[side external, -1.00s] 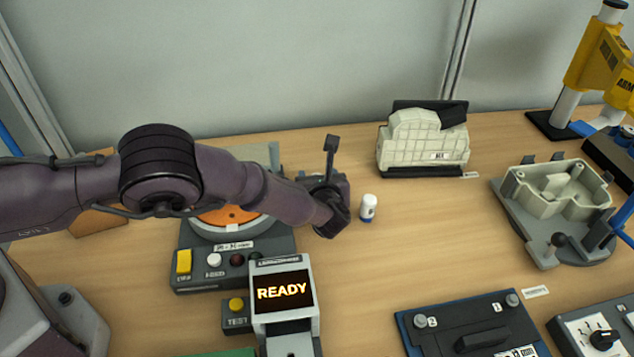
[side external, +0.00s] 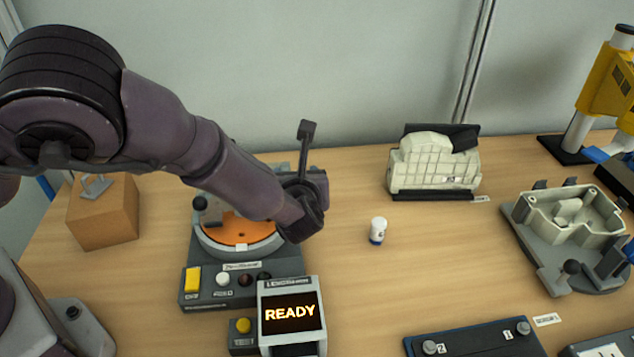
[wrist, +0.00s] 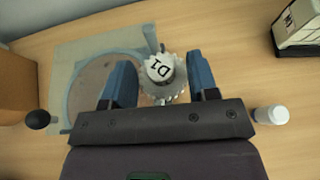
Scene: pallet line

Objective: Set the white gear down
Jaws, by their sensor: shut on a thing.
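The white gear (wrist: 160,72), marked D1 on top, sits between the two blue fingers of my gripper (wrist: 160,82) in the wrist view. My gripper is shut on it. In the side external view the dark end of my arm (side external: 303,210) hides the gear. It hangs at the right edge of a grey station with an orange round plate (side external: 238,232). In the wrist view the round plate and its pale base lie behind and left of the gear. The gear's height above the surface cannot be told.
A small white bottle (side external: 378,229) stands right of my gripper. A brown box (side external: 103,215) stands at the left. A display reading READY (side external: 292,312) is in front. A pale housing (side external: 435,165) is at the back. Open table lies around the bottle.

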